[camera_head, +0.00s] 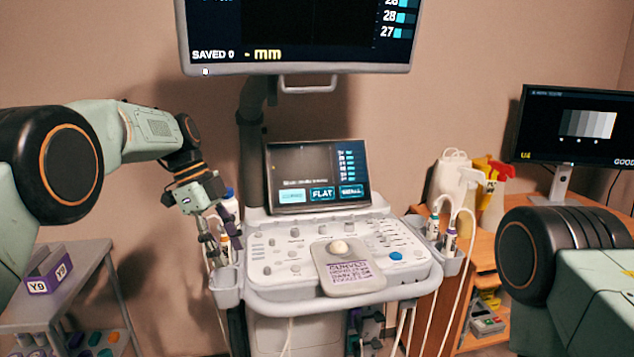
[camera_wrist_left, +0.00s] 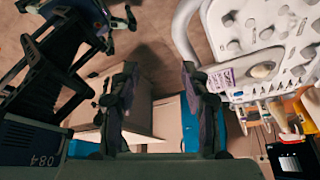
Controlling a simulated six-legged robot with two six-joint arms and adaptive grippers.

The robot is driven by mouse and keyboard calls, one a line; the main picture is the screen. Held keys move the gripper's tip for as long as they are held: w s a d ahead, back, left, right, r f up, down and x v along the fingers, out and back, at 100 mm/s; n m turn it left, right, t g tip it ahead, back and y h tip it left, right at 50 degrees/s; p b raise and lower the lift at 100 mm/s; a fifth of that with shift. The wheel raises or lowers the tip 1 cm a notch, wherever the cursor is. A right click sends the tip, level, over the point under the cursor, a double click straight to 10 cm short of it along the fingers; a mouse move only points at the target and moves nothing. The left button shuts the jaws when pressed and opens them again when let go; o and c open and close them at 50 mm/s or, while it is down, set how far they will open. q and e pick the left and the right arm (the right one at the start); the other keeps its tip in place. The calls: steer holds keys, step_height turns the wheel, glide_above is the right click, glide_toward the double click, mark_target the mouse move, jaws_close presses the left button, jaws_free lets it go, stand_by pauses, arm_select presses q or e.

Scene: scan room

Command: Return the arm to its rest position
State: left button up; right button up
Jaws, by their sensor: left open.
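My left arm (camera_head: 150,135) comes in from the left, bent, with its forearm reaching towards the ultrasound cart. My left gripper (camera_head: 217,236) points down beside the left probe holder of the cart (camera_head: 330,255). In the left wrist view the gripper (camera_wrist_left: 160,112) has its two dark fingers well apart, with nothing between them. In the head view the fingers overlap the probes in the left holder, and I cannot tell whether they touch. Of my right arm only a thick joint (camera_head: 530,255) shows at the right; its gripper is out of view.
A large monitor (camera_head: 300,68) hangs above the cart's small screen (camera_head: 318,176). Probes with white cables stand in the right holder (camera_head: 449,262). A grey side table (camera_head: 95,310) with a purple bin (camera_head: 48,278) stands left. An orange desk (camera_head: 485,250) holds bottles and another monitor (camera_head: 575,125).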

arm_select(q)
steer(key=s+a+f+n+y, duration=0.1)
steer(key=s+f+n, duration=0.3)
steer(key=f, duration=0.5)
steer(key=s+a+f+n+y, duration=0.1)
steer(key=s+a+f+n, duration=0.3)
steer(key=f, duration=0.6)
steer(key=s+d+f+n+y, duration=0.1)
steer(key=s+f+n, duration=0.3)
steer(key=f, duration=0.5)
steer(key=s+a+f+n+y, duration=0.15)
steer(key=s+f, duration=0.25)
steer(key=s, duration=0.5)
steer(key=s+a+f+n, duration=0.1)
steer(key=s+f+n, duration=0.2)
steer(key=s, duration=0.5)
steer(key=s+d+r+n+t, duration=0.1)
steer(key=s+n, duration=0.4)
steer(key=s, duration=1)
steer(key=shift+r, duration=0.7)
steer(key=shift+s+d+n, duration=0.1)
steer(key=shift+n, duration=0.15)
